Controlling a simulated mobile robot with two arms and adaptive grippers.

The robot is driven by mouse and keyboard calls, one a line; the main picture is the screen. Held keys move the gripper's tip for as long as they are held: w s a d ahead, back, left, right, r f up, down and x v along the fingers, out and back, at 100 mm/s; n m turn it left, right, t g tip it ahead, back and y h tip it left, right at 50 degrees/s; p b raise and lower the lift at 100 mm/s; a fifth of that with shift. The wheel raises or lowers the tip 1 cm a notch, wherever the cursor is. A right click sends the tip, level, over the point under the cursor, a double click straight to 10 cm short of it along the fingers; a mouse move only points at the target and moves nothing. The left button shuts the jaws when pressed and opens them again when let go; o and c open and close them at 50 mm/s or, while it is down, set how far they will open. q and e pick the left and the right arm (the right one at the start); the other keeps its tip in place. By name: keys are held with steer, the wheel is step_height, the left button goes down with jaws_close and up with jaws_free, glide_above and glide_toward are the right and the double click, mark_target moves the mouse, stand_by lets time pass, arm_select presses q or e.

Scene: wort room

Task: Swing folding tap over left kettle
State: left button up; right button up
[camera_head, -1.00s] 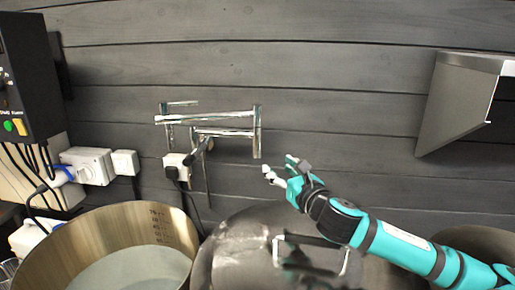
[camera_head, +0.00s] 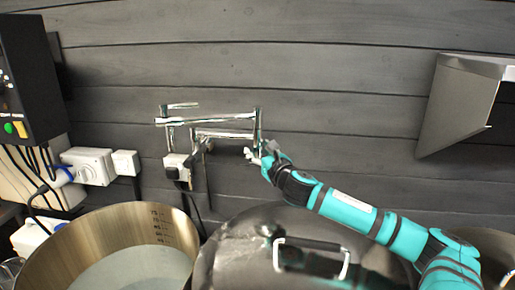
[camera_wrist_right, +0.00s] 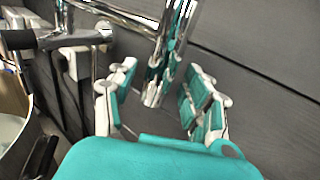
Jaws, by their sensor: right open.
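The chrome folding tap (camera_head: 222,134) is mounted on the dark wall above and between the two kettles. Its vertical end pipe is at the right, and it also shows in the right wrist view (camera_wrist_right: 172,45). The left kettle (camera_head: 90,240) is an open steel pot with a pale interior. My right gripper (camera_head: 260,156) is open at the tap's end pipe. In the right wrist view the pipe stands between the open fingers (camera_wrist_right: 160,100); whether they touch it I cannot tell. My left gripper is not in view.
A lidded dark kettle with a metal handle (camera_head: 312,252) stands below my right arm. A steel hood (camera_head: 465,100) juts from the wall at the right. A control box (camera_head: 28,80), sockets (camera_head: 90,165) and cables are at the left.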

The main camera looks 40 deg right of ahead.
steer(key=shift+w, duration=0.4)
jaws_close()
steer(key=shift+w+f, duration=0.15)
steer(key=shift+w, duration=0.05)
stand_by(0.3)
